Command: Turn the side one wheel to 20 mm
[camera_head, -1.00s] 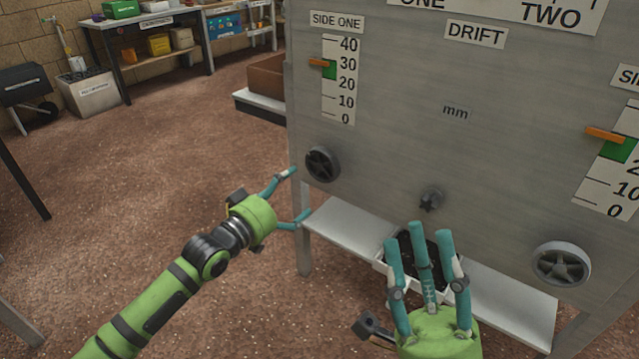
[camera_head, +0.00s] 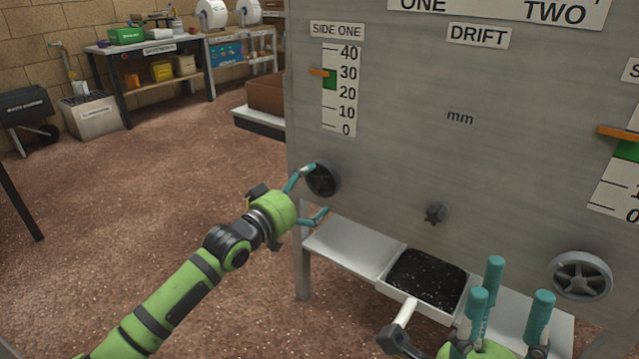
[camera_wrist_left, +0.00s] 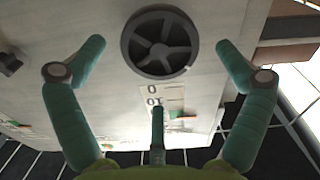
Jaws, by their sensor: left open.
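The side one wheel (camera_head: 323,179) is a dark spoked handwheel low on the left of the grey panel. Above it is the side one scale (camera_head: 342,90); its orange pointer (camera_head: 318,72) stands at about 30, at the top of a green band. My left gripper (camera_head: 316,190) is open at the wheel, its fingers spread. In the left wrist view the wheel (camera_wrist_left: 160,42) sits between the open fingertips, with gaps on both sides and nothing gripped. My right gripper (camera_head: 508,288) is open and empty at the lower right, partly cut off.
A second wheel (camera_head: 580,276) is on the panel's right, with another scale (camera_head: 617,186) above it. A small dark knob (camera_head: 435,214) sits between the wheels. A shelf (camera_head: 345,246) below carries a tray of black material (camera_head: 428,280).

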